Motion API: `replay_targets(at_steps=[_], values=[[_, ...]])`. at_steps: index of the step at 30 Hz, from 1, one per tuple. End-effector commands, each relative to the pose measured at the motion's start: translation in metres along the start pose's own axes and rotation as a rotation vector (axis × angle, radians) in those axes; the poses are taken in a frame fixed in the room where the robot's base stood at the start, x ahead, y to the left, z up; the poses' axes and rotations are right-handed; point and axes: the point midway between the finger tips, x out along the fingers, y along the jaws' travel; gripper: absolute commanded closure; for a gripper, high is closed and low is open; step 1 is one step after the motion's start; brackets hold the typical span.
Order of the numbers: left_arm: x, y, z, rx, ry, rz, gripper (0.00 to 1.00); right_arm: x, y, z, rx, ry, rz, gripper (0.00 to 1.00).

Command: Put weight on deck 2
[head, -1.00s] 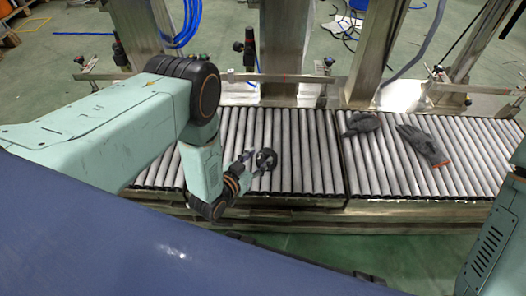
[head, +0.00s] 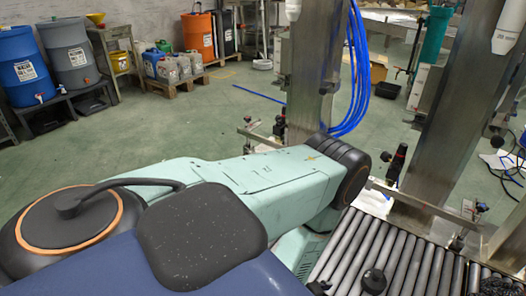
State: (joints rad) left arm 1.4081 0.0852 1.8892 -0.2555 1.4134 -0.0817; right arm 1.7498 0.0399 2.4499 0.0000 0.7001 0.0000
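A small dark round object (head: 374,281), likely the weight, sits on the grey roller deck (head: 409,262) at the bottom right of the head view. No label shows which deck is deck 2. My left arm reaches in from the left, and its forearm drops behind its elbow to the bottom edge. A small dark part (head: 318,287), likely of my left gripper, shows left of the round object, with a gap between them. The fingers cannot be made out. My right gripper is out of view.
Steel posts (head: 312,70) stand behind the rollers with a rail (head: 420,205) along the back edge. A dark glove (head: 502,286) lies at the bottom right corner. Blue hose (head: 358,75) hangs by a post. Drums (head: 70,50) and jugs (head: 172,66) stand far off at the back left.

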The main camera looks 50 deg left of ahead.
Motion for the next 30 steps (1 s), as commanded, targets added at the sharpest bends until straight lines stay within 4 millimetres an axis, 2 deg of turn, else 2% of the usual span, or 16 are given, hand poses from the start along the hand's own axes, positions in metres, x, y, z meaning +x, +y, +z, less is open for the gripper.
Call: replay_targets(at_steps=[1,5,6,9,13,17,30], values=[[-0.018,0.003,0.012,-0.024,-0.128,-0.014,0.52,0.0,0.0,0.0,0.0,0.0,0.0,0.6],[-0.079,0.01,0.049,-0.092,-0.458,-0.059,0.52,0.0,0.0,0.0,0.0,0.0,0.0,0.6],[-0.1,0.012,0.058,-0.111,-0.549,-0.072,0.52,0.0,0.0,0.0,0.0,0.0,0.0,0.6],[-0.151,0.018,0.074,-0.153,-0.738,-0.102,0.52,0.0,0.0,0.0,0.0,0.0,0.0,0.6],[-0.196,0.024,0.084,-0.187,-0.889,-0.129,0.52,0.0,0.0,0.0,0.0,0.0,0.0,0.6],[-0.212,0.026,0.087,-0.199,-0.939,-0.138,0.52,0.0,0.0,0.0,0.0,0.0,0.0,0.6],[-0.211,0.026,0.087,-0.199,-0.938,-0.137,0.52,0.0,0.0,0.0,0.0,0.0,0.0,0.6]])
